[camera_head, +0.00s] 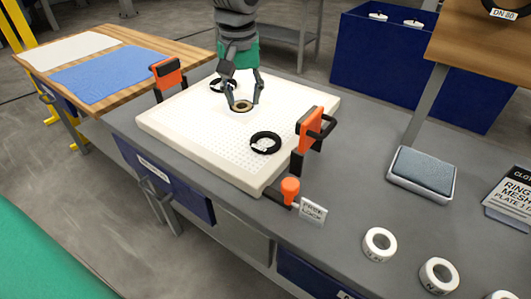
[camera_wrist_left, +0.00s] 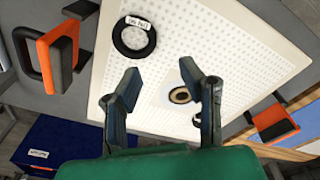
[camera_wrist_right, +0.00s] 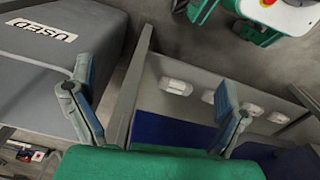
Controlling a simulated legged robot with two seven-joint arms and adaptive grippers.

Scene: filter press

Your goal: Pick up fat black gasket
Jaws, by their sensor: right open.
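A thick black gasket (camera_head: 255,138) with a small white tag lies flat on a white perforated plate (camera_head: 180,125), near its front right side. It also shows in the left wrist view (camera_wrist_left: 117,40), where the tag is too small to read. A thinner-looking dark ring (camera_head: 215,87) lies farther back, partly behind my gripper. A small tan and dark ring (camera_head: 242,107) lies between them. My left gripper (camera_head: 244,102) is open and empty, pointing down around the tan ring, apart from the thick gasket. My right gripper (camera_wrist_right: 152,82) is open and empty, away from the plate.
Orange clamps (camera_head: 310,130) (camera_head: 166,73) stand at two sides of the plate. An orange knob (camera_head: 290,187) is at its front corner. White rolls (camera_head: 380,244) and a grey pad (camera_head: 423,172) lie to the right. A grey box marked USED (camera_wrist_right: 45,60) is near my right gripper.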

